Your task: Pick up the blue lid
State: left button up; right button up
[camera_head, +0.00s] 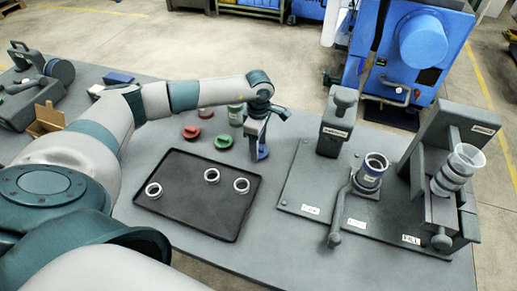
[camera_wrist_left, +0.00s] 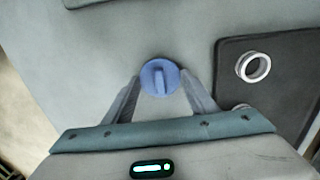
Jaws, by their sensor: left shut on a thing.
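The blue lid (camera_wrist_left: 159,76) is a round disc with a raised bar across its top. In the left wrist view it sits between the two fingers of my left gripper (camera_wrist_left: 161,92), which is shut on it. In the head view my left gripper (camera_head: 258,154) points down at the table behind the black tray, with the blue lid (camera_head: 263,152) showing at its fingertips. I cannot tell whether the lid still touches the table. My right gripper is not in view.
A black tray (camera_head: 190,212) with three metal rings lies in front. A red lid (camera_head: 191,132) and a green lid (camera_head: 223,142) lie left of the gripper, with containers behind. The grey grinder fixture (camera_head: 300,183) stands at right. A blue machine (camera_head: 420,45) stands behind the table.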

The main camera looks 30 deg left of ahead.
aim_at(260, 148)
pick_arm(q)
jog(key=shift+r, duration=0.15)
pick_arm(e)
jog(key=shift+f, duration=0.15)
